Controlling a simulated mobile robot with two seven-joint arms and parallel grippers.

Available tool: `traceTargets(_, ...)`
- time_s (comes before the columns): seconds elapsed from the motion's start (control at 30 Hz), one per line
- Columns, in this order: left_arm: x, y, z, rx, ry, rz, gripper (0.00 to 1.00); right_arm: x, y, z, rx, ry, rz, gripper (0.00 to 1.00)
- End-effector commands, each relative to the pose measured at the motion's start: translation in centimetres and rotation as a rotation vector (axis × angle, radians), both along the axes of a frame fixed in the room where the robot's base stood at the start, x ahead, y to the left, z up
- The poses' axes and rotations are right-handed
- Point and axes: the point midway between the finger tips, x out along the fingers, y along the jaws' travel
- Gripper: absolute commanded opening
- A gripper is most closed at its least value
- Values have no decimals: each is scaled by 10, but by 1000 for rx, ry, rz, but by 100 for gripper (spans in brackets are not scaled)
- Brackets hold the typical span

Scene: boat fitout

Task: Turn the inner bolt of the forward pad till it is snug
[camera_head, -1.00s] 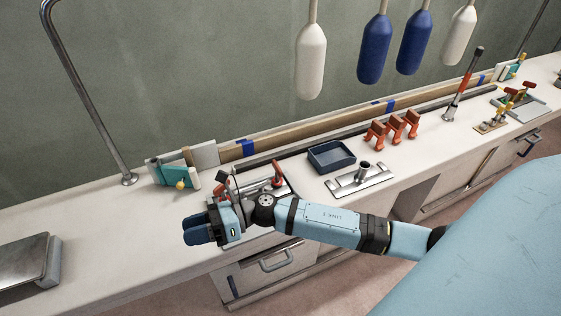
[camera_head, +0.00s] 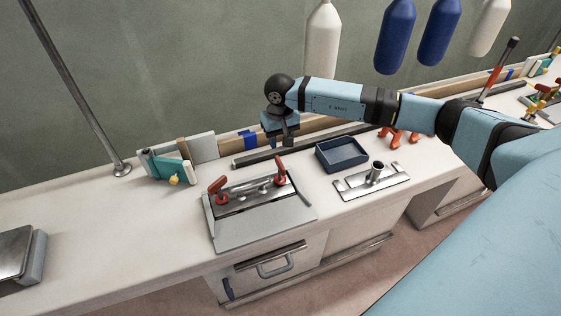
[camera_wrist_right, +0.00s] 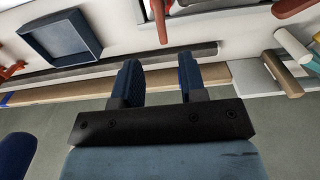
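A grey fixture (camera_head: 262,218) on the bench holds a shiny metal plate (camera_head: 255,197) between two red-handled clamps (camera_head: 218,188). Small raised parts on the plate are too small to tell as bolts. To its right lies a flat metal plate with an upright tube (camera_head: 376,172). I cannot tell which piece is the forward pad. My right gripper (camera_head: 283,144) hangs above the back of the bench, behind the fixture and left of the blue tray. In the right wrist view its fingers (camera_wrist_right: 158,82) are apart with nothing between them. My left gripper is not in view.
A dark blue tray (camera_head: 342,165) sits right of the fixture; a dark strip (camera_head: 300,145) runs behind. A teal block with a yellow knob (camera_head: 172,178) stands at left. A metal box (camera_head: 18,262) is at far left. Bench between is clear. Fenders (camera_head: 396,38) hang above.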

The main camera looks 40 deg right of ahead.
Motion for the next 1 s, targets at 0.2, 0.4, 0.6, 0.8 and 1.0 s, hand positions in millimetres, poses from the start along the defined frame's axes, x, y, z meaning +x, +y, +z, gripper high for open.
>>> traceTargets(0.2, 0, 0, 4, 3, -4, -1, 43, -1, 1, -49, 3, 3, -2, 38)
traceTargets(0.4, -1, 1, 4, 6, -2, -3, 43, -1, 2, -83, 4, 2, -2, 38)
traceTargets(0.6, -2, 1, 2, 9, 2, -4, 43, 0, 1, -100, 4, 0, -2, 38)
traceTargets(0.8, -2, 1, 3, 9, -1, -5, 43, 0, 1, -103, 4, -1, -2, 38)
traceTargets(1.0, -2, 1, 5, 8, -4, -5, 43, 0, 1, -103, 3, -1, -2, 20)
